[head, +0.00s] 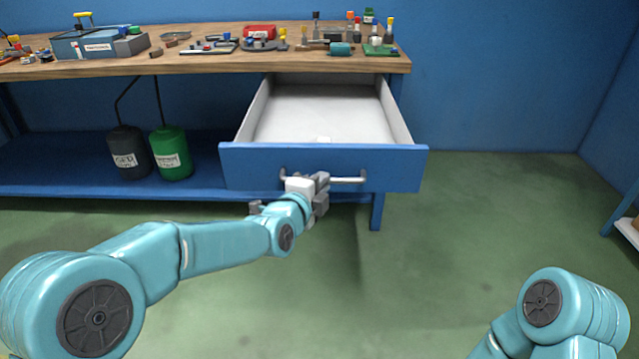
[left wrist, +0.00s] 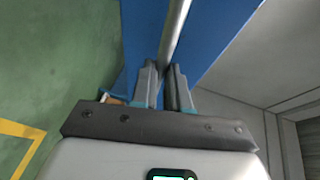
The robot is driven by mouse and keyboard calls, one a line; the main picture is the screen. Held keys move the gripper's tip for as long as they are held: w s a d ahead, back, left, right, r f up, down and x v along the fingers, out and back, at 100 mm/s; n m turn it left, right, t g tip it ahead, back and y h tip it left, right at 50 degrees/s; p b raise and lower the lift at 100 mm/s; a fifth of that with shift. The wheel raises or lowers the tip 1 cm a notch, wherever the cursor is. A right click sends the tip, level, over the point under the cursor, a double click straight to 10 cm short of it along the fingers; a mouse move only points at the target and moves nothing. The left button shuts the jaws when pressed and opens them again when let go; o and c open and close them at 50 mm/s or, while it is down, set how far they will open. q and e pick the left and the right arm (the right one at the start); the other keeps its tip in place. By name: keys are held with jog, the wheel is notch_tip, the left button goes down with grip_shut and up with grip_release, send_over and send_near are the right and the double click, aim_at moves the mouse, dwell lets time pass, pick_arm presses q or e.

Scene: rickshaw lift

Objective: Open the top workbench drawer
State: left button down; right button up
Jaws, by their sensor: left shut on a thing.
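The top workbench drawer (head: 390,168) has a blue front and stands pulled well out from under the wooden workbench top (head: 225,62). Its inside is pale and looks empty apart from a small light patch behind the front. A metal bar handle (head: 345,180) runs across the front. My left gripper (head: 309,184) is at the left part of the handle, shut on it. In the left wrist view the handle (left wrist: 175,35) runs between the fingers (left wrist: 167,88), against the blue front (left wrist: 217,32). My right gripper is out of view; only part of that arm shows at lower right.
Tools and small parts lie on the bench top, with a blue-grey toolbox (head: 95,45) at left. A black canister (head: 128,152) and a green canister (head: 171,153) stand on the blue lower shelf (head: 60,180). The green floor (head: 490,230) to the right is clear.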

pick_arm(q)
jog(key=shift+s, duration=0.1)
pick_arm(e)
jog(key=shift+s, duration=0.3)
pick_arm(q)
jog(key=c, duration=1.1)
grip_release()
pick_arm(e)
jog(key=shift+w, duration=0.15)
pick_arm(q)
jog(key=p+v, duration=0.2)
jog(key=v, duration=1.4)
jog(key=shift+a, duration=0.1)
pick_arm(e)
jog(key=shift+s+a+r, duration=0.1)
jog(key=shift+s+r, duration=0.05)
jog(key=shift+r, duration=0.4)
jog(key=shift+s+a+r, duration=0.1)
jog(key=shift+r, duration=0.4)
pick_arm(q)
jog(key=shift+a, duration=0.1)
